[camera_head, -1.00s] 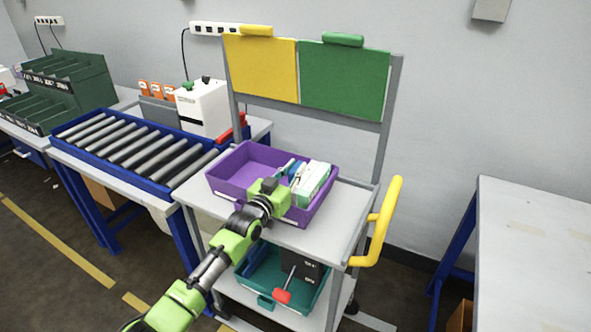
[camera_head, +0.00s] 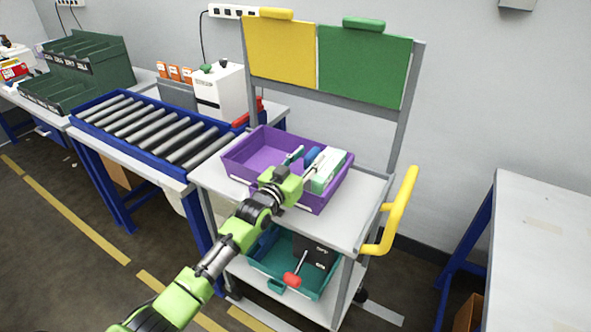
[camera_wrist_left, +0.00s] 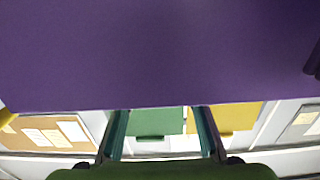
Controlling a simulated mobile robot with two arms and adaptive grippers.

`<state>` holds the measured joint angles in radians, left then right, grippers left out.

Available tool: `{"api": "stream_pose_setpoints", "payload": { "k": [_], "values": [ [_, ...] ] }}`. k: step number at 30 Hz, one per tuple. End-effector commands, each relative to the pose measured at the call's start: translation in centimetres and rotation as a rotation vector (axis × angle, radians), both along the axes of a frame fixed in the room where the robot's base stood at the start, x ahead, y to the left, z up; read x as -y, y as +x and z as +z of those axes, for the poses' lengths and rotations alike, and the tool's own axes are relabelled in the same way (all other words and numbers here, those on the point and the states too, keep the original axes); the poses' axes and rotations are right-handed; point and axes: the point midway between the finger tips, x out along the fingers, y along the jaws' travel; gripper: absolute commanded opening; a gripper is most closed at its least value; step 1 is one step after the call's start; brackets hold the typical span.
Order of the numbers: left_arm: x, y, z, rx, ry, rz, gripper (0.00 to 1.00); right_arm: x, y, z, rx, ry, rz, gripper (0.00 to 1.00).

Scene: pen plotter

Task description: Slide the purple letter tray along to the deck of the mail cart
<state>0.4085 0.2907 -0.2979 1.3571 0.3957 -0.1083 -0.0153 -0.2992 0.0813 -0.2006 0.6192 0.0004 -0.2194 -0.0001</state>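The purple letter tray (camera_head: 243,167) sits on the grey deck (camera_head: 352,212) of the mail cart, at its left part beside the roller conveyor. It holds a white-and-green box (camera_head: 328,170) and small blue and teal items at its right end. My left gripper (camera_head: 303,176) is at the tray's near side, over its front wall. In the left wrist view the two fingers stand apart with nothing visible between them, and the purple tray wall (camera_wrist_left: 160,55) fills the upper half. My right gripper is not in view.
The roller conveyor (camera_head: 150,131) adjoins the cart on the left. The cart has a yellow handle (camera_head: 408,210), an upright frame with yellow and green boards (camera_head: 365,62), and a teal bin (camera_head: 268,262) below. Bare deck shows right of the tray. A grey table (camera_head: 545,250) stands right.

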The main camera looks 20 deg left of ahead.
Motion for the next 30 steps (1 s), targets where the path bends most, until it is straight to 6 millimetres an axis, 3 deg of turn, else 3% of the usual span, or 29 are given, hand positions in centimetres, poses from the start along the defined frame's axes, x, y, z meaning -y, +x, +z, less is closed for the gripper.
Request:
{"api": "stream_pose_setpoints", "payload": {
  "k": [9, 15, 30],
  "values": [
    [-1.4, -6.2, -0.1, 0.0, 0.0, 0.001, 0.36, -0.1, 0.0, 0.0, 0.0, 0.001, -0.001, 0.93],
    [-2.1, -9.1, 0.0, 0.001, 0.002, 0.001, 0.36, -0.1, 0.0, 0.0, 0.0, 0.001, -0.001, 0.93],
    [-2.3, -10.0, 0.1, 0.002, 0.001, 0.001, 0.36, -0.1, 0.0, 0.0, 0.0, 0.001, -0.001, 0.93]
  ]
}}
